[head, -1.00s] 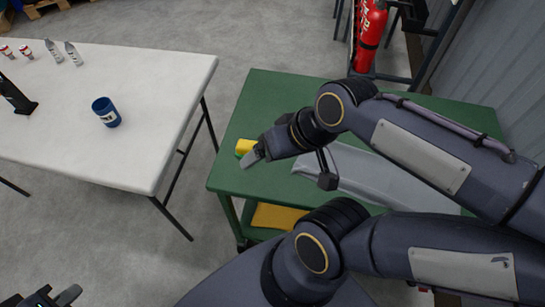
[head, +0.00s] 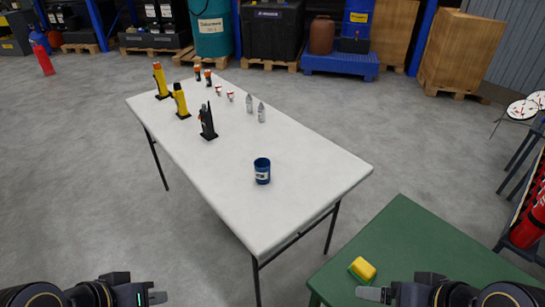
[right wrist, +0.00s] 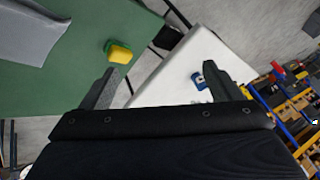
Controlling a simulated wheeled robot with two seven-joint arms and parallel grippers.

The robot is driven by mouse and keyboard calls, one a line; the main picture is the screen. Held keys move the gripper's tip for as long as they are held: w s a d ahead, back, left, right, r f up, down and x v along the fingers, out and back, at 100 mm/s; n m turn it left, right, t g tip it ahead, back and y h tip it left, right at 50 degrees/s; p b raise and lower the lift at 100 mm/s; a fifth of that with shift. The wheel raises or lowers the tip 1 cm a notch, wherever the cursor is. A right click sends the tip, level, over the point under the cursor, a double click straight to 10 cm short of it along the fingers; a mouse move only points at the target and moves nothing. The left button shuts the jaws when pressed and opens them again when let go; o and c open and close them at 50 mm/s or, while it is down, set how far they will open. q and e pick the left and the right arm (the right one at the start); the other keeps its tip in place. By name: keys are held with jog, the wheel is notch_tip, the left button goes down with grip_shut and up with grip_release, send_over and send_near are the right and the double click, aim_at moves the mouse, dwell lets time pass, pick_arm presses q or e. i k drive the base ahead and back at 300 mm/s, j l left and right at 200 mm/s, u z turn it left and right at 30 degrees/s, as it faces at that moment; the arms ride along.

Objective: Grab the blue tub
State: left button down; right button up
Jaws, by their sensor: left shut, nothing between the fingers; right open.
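The blue tub (head: 262,171) stands upright on the white table, near its front right part, with a pale label on its side. It also shows small in the right wrist view (right wrist: 197,79), close to one finger in the picture. My right gripper (head: 372,294) is open and empty, at the lower right by the green cart and apart from the tub. Its spread fingers show in the right wrist view (right wrist: 158,70). My left gripper (head: 152,293) is shut and empty at the lower left, in front of the white table.
The white table (head: 315,185) also holds a black device (head: 207,122), yellow devices (head: 180,101), two clear bottles (head: 261,113) and small red-and-white items. A yellow-and-green sponge (head: 362,269) lies on the green cart (head: 410,240). A red extinguisher (head: 530,220) stands at right.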

aim_at(262, 165)
jog(key=i+j+z, duration=0.1)
jog(key=j, duration=0.25)
jog(key=i+j, duration=0.25)
jog(key=j, duration=0.15)
jog(key=i+j+z, duration=0.15)
jog(key=j, duration=0.25)
jog(key=i+j+z, duration=0.1)
jog(key=j, duration=0.3)
jog(key=i+j+z, duration=0.1)
jog(key=j, duration=0.3)
jog(key=i+j, duration=0.2)
jog(key=j, duration=0.25)
jog(key=i+j+z, duration=0.15)
jog(key=j, duration=0.25)
jog(key=k, duration=0.05)
